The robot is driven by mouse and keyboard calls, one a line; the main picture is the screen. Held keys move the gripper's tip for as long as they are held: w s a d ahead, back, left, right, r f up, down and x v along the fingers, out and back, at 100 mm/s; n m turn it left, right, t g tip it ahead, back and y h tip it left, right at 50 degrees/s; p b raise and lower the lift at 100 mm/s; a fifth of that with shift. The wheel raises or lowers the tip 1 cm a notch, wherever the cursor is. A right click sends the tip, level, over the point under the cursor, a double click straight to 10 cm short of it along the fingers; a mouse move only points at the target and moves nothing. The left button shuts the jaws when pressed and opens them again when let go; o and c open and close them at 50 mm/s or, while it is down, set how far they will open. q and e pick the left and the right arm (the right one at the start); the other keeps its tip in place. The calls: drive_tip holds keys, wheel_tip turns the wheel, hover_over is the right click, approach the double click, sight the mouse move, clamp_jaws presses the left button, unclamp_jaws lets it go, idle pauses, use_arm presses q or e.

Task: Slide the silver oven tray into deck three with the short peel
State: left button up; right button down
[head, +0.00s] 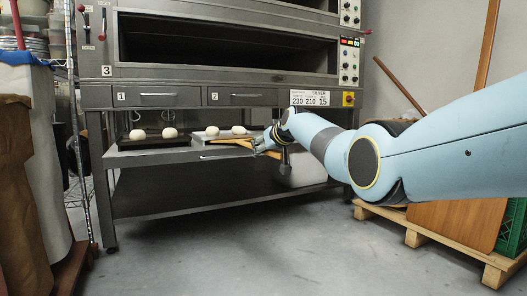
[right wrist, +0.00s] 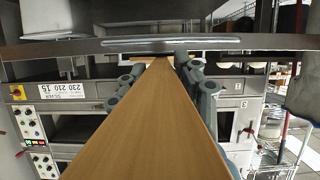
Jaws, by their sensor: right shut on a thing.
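The silver oven tray (head: 224,136) lies on the shelf under the oven, with two pale dough balls on it. The short wooden peel (head: 233,143) is at the tray's front right; I cannot tell whether it reaches under the tray. My right gripper (head: 268,143) is shut on the peel; in the right wrist view, the peel's wood (right wrist: 150,110) runs between the fingers (right wrist: 165,75). Deck three (head: 225,48) is above, marked 3, with its mouth open and dark inside. My left gripper is not in view.
A dark tray (head: 152,143) with two dough balls lies left of the silver one. Numbered drawers (head: 158,97) sit between shelf and deck. A placard (head: 310,98) reads silver, 230 210 15. A pallet (head: 430,235) stands at right. The middle floor is clear.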

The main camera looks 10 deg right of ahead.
drive_tip(key=shift+r, duration=0.55)
drive_tip(key=shift+r+t+p, duration=0.4)
drive_tip(key=shift+r+p, duration=0.05)
drive_tip(key=shift+r, duration=0.75)
